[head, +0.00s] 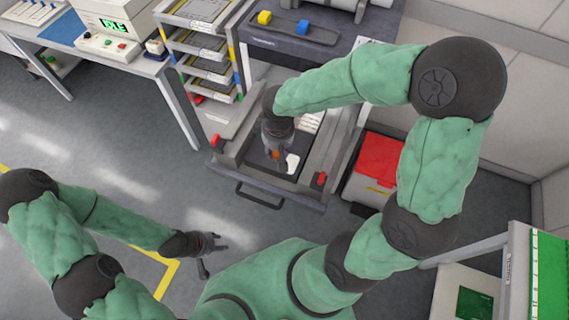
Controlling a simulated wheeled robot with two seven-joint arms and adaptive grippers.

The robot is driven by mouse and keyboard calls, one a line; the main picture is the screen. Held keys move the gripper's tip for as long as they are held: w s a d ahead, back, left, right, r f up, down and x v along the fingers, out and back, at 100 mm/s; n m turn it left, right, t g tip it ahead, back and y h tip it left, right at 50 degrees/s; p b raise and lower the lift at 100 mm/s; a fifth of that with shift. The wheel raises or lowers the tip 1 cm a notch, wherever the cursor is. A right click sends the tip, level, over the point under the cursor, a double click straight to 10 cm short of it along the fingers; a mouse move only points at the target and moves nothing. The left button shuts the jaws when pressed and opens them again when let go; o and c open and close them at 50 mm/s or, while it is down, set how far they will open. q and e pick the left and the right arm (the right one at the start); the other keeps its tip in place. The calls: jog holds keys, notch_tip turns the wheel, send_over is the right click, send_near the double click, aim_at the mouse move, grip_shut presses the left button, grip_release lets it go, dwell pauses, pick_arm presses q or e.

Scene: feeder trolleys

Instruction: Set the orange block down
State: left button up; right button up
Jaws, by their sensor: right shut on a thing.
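My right gripper (276,150) points down over the pulled-out feeder trolley (285,187). It is shut on the orange block (275,155), of which only a small part shows between the fingers. The block is over the trolley's dark inner area; I cannot tell whether it touches the surface below. A small white item (292,163) lies just right of the block. My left gripper (219,243) is open and empty, low over the floor at the lower left, well apart from the trolley.
A rack of trays (205,50) stands behind left of the trolley. A red-topped box (378,158) stands close on the right. The floor at left is clear.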

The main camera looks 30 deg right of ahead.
jog(key=s+r+n+b, duration=0.2)
jog(key=s+n, duration=0.2)
jog(key=s, duration=0.6)
jog(key=n+b, duration=0.1)
jog(key=b, duration=0.5)
send_over(290, 164)
jog(key=shift+y, duration=0.4)
jog(key=f, duration=0.6)
jog(key=s+f, duration=0.1)
jog(key=f, duration=0.2)
jog(key=shift+f, duration=0.25)
jog(key=shift+w+d+f+b, duration=0.15)
jog(key=shift+f+b, duration=0.3)
jog(key=shift+f, duration=0.5)
jog(key=shift+w+f+b, duration=0.2)
jog(key=shift+f+b, duration=0.2)
jog(key=shift+f, duration=0.55)
jog(key=shift+f, duration=0.15)
jog(key=o, duration=1.2)
jog(key=shift+c, duration=0.2)
